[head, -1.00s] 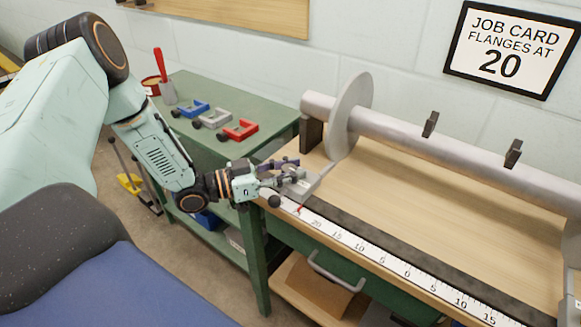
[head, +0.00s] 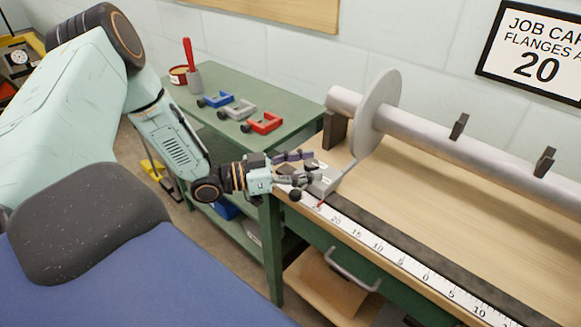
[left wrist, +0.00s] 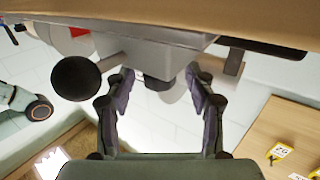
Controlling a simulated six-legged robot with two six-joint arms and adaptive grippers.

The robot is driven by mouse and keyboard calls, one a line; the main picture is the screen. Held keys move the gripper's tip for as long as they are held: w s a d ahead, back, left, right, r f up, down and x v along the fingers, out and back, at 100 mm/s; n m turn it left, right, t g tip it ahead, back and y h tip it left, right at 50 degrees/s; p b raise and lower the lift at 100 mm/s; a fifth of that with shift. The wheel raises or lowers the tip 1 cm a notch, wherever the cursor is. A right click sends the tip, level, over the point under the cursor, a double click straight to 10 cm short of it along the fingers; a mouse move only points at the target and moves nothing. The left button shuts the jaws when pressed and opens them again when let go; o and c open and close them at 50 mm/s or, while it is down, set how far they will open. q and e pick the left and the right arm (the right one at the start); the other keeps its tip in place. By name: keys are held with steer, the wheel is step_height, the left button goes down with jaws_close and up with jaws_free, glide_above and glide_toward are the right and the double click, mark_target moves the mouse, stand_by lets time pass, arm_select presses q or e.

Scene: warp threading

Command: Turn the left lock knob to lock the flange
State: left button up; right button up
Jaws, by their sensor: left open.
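The flange (head: 377,105) is a grey disc around the horizontal bar, with a grey block (head: 325,182) at its foot on the bench rail. My left gripper (head: 302,168) is at the left side of this block, its fingers pointing toward it. In the left wrist view, the dark round lock knob (left wrist: 158,83) sticks out of the grey block between the open fingertips, with visible gaps beside it. A black ball handle (left wrist: 77,78) is beside the fingers; it also shows in the head view (head: 296,195). My right gripper is not in view.
A scale (head: 400,260) runs along the bench front, with a red pointer (head: 320,204) near the block. The green side table (head: 240,85) holds blue, grey and red clamps and a red-handled tool (head: 189,62). A job card (head: 545,58) hangs on the wall.

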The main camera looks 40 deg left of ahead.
arm_select(q)
steer(key=v, duration=0.5)
steer(key=shift+r, duration=0.1)
steer(key=shift+s+a, duration=0.25)
steer(key=shift+s, duration=0.15)
stand_by(0.5)
